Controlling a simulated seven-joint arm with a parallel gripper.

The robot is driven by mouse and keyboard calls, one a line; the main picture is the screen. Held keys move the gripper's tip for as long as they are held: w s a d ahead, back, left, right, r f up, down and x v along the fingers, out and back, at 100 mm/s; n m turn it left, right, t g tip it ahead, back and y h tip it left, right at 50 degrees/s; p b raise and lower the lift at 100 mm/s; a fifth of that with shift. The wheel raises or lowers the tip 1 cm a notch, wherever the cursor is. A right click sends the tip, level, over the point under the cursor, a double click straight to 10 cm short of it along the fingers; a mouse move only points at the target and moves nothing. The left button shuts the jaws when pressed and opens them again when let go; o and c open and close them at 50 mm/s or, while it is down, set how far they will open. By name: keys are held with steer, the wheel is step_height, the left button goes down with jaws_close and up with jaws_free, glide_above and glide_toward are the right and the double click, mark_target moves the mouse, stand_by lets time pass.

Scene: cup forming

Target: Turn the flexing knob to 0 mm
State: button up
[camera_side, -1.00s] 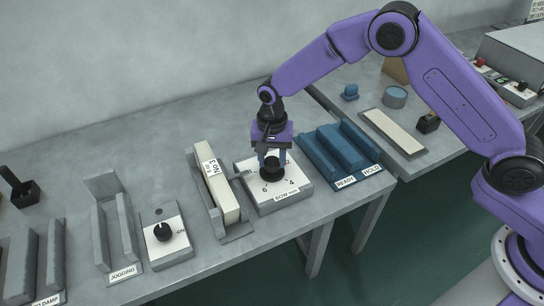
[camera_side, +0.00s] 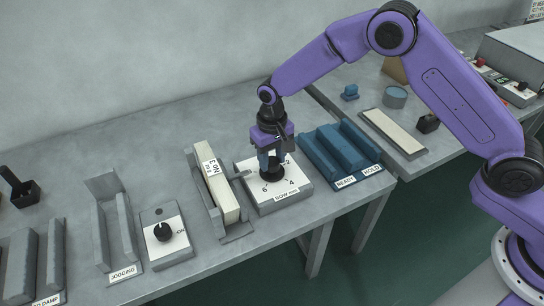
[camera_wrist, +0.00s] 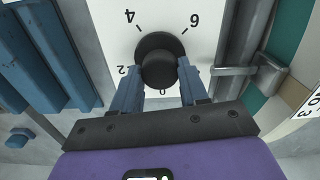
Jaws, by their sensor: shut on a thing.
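The flexing knob is a round black knob (camera_side: 272,174) on a white plate (camera_side: 284,197) labelled "BOW mm". In the wrist view the knob (camera_wrist: 158,58) sits amid the marks 0, 2, 4 and 6. The 0 lies at the bottom, on the gripper side, and the 2 is partly covered by a finger. My gripper (camera_side: 271,162) points down over the dial. In the wrist view its two blue fingers (camera_wrist: 160,70) are shut on the knob, one on each side. I cannot make out a pointer on the knob, so its setting is unclear.
A grey holder with a cream block (camera_side: 223,191) stands close left of the dial. A blue ridged block (camera_side: 338,152) marked READY and HOLD stands close right. Another knob box (camera_side: 166,237) and the JOGGING holder (camera_side: 115,232) are farther left. Bare bench lies behind.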

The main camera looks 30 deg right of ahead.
mark_target(272, 161)
steer(key=n, duration=0.3)
steer(key=shift+n, duration=2.2)
steer(key=o, duration=1.1)
steer(key=shift+c, duration=0.2)
steer(key=shift+r, duration=0.15)
step_height(272, 161, up, 17)
steer(key=shift+r, duration=0.15)
